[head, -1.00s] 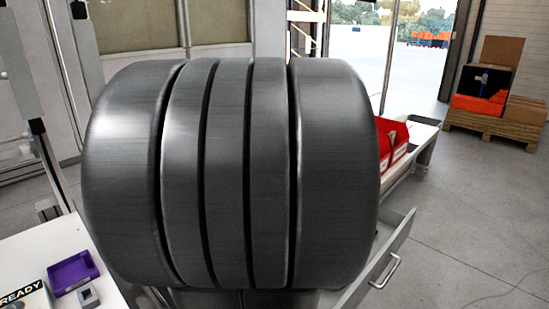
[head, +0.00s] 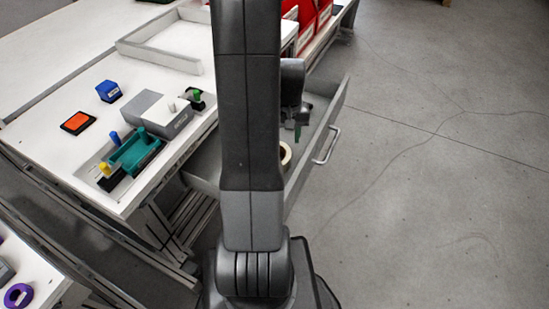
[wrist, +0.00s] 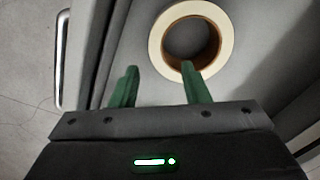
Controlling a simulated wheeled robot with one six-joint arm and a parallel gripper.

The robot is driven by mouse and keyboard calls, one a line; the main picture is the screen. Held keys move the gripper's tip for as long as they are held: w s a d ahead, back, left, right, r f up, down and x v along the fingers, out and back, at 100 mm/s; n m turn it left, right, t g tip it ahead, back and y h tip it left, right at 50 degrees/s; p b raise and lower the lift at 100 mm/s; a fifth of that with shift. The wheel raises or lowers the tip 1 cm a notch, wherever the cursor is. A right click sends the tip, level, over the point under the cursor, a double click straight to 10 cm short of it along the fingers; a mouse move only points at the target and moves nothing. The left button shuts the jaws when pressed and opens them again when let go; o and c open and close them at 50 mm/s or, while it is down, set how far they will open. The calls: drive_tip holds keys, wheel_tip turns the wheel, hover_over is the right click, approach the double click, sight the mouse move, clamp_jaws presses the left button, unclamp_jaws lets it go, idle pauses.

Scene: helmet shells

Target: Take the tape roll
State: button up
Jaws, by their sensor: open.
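The tape roll (wrist: 227,40) lies flat on the grey drawer floor, a cream ring with a brown core, at the top of the wrist view. In the head view the tape roll (head: 286,155) shows only partly, beside my arm that hides the rest. My gripper (wrist: 160,68) is open and empty, with two green fingers. The right fingertip overlaps the roll's lower rim in the picture; I cannot tell whether they touch. The left finger is left of the roll. My gripper (head: 297,131) is inside the open drawer (head: 331,112) in the head view.
The drawer's handle (head: 327,146) is on its right front. A white worktop (head: 50,130) left of my arm holds a blue block (head: 109,91), an orange-topped piece (head: 77,122), a grey box (head: 166,117) and a teal holder (head: 135,152). The floor at right is clear.

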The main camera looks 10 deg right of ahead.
sight(288, 151)
drive_tip(key=f, duration=0.5)
drive_tip(key=f+b, duration=0.1)
drive_tip(key=f, duration=0.1)
drive_tip(key=shift+s+d+f, duration=0.15)
drive_tip(key=shift+s+d, duration=0.05)
drive_tip(key=shift+s, duration=0.1)
drive_tip(key=shift+c, duration=0.2)
clamp_jaws()
